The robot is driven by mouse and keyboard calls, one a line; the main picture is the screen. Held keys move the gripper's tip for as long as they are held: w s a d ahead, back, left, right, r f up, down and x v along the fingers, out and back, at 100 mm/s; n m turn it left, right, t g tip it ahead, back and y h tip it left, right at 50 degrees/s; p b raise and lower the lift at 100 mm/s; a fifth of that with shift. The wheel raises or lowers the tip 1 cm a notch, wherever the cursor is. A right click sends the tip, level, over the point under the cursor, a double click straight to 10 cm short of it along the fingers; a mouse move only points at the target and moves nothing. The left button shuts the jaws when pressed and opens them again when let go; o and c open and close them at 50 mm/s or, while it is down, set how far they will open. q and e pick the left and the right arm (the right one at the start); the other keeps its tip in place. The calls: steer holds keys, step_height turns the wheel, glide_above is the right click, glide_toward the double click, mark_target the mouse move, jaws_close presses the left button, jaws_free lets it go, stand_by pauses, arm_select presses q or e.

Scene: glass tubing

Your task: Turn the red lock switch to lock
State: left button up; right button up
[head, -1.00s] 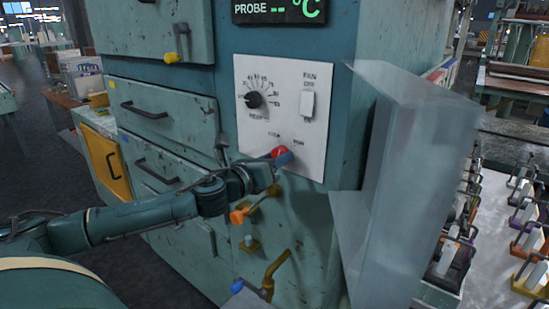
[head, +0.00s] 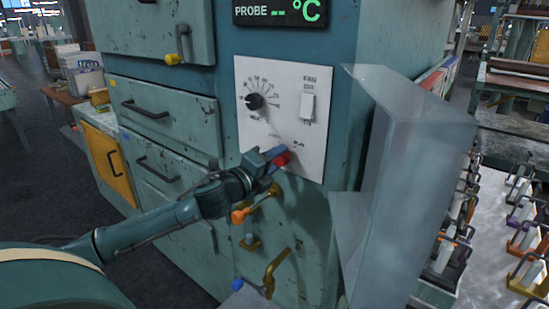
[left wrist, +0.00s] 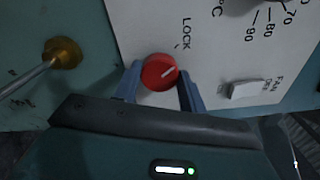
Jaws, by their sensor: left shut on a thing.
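The red lock switch (head: 283,159) is a round knob low on the white control panel (head: 306,140). My left gripper (head: 277,157) is shut on the knob. In the left wrist view the blue fingers of my left gripper (left wrist: 159,88) stand on either side of it. The fingertips partly cover the knob in the head view. My right gripper is not in view.
A black dial (head: 254,101) and a white fan switch (head: 307,106) sit above on the panel. An orange-handled valve (head: 239,216) and a brass tap (head: 276,268) are below. A translucent guard (head: 415,170) stands at right, with a table of clamps (head: 520,215) beyond.

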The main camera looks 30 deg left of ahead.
arm_select(q)
steer(key=shift+n, duration=0.8)
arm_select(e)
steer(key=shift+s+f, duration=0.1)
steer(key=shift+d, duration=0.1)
arm_select(q)
steer(key=o, duration=1)
